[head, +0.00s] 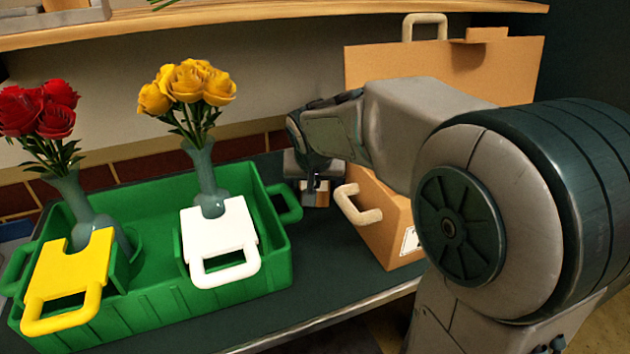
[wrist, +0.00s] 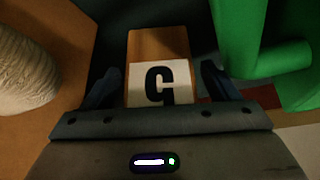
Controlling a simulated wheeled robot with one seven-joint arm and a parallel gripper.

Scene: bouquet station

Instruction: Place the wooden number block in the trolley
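The wooden number block (wrist: 158,45) lies between the fingers of my gripper (wrist: 160,82) in the wrist view. It is brown wood with a white face bearing a dark figure, which looks like a 5. A narrow dark gap shows between the block and each finger, so my gripper looks open around it. In the head view my gripper (head: 316,185) points down beside the cardboard-coloured box, with a small brown part of the block (head: 321,198) showing below it. I cannot tell whether the block touches the counter. I cannot pick out a trolley in either view.
A green crate (head: 225,295) stands left of my gripper, with two vases of red roses (head: 38,110) and yellow roses (head: 187,88) and yellow (head: 70,262) and white (head: 220,230) handled pieces. A tan box (head: 385,235) with handles stands close on the right. Dark counter (head: 330,255) lies bare between.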

